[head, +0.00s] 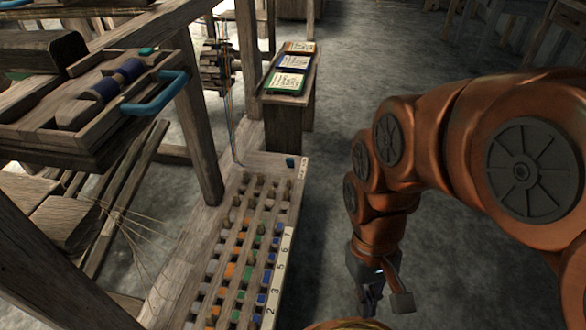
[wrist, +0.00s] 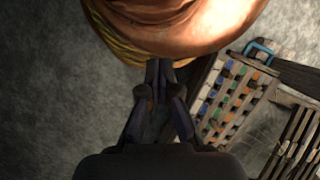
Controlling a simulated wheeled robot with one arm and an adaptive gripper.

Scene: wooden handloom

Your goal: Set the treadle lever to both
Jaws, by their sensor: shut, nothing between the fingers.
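I cannot tell for sure which part is the treadle lever. A small dark blue knob (head: 290,162) sits at the far end of the peg board, beside a small pale label (head: 304,168) too small to read. The wooden peg board (head: 265,158) holds rows of coloured pegs and has a numbered white strip (head: 281,265) along its right edge. My gripper (head: 372,298) hangs right of the board, over the floor, apart from it. In the wrist view its fingers (wrist: 159,68) are together with nothing between them.
The loom's wooden frame and a tray with a blue handle (head: 155,95) stand at left. A narrow stand (head: 288,108) with several coloured cards is behind the board. Bare floor (head: 335,180) lies between board and arm. The peg board also shows in the wrist view (wrist: 222,128).

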